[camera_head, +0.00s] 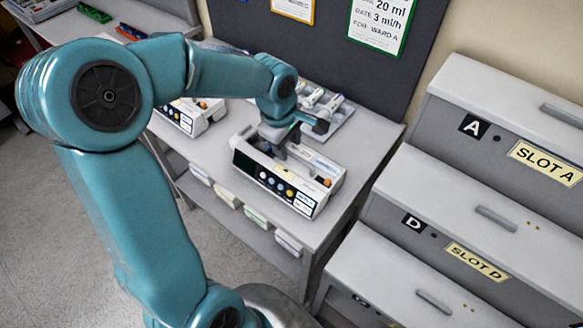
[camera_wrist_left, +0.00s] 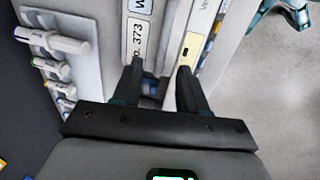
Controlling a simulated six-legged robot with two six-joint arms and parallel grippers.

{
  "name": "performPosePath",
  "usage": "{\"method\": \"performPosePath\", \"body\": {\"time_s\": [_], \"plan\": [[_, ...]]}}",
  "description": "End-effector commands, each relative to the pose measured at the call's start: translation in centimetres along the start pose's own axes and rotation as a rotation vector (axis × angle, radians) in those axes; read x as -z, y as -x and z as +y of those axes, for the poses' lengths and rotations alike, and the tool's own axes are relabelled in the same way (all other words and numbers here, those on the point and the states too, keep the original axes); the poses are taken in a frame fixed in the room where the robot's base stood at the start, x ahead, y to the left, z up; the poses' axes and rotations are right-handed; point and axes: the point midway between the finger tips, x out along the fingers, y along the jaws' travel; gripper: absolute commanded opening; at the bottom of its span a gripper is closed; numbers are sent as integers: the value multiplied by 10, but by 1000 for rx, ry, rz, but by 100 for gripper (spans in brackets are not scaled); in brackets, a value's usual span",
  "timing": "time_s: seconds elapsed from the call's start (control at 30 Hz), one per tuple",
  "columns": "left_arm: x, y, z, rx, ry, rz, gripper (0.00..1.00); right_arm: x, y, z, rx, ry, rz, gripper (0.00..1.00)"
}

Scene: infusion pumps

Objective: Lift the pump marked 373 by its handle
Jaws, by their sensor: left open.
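The white pump with a dark front panel (camera_head: 275,184) stands on the grey table below my left gripper (camera_head: 281,146). In the left wrist view a label (camera_wrist_left: 138,38) on this pump (camera_wrist_left: 175,45) reads 373. My left gripper, also in the left wrist view (camera_wrist_left: 158,68), is open, its two fingers apart and pointing down at the pump's top. I cannot tell whether the fingers touch anything. My right gripper is not in view.
A second white pump (camera_head: 190,117) stands to the left, partly behind my arm. A tray of syringes (camera_head: 335,120) lies behind the pump, close to the gripper. Grey drawer units marked A (camera_head: 470,125) and D (camera_head: 412,222) stand to the right. A dark board rises behind the table.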

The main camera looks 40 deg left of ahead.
Motion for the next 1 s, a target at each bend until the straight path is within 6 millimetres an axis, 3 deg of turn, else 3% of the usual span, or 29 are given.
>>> {"method": "performPosePath", "body": {"time_s": [0.13, 0.37, 0.4, 0.5, 0.53, 1.0], "plan": [[0, -18, 1, 3, 0, 0, 42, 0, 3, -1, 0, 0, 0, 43], [0, -21, 1, -1, 0, 1, 42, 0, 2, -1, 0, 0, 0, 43], [0, -21, 1, -1, 0, 1, 39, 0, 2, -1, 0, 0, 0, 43], [0, -21, 1, 0, 0, 1, 7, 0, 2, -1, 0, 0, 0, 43], [0, -21, 1, 0, 0, 1, 0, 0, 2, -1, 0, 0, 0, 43], [0, -20, 2, -1, -1, 1, 0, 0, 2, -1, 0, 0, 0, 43]]}}
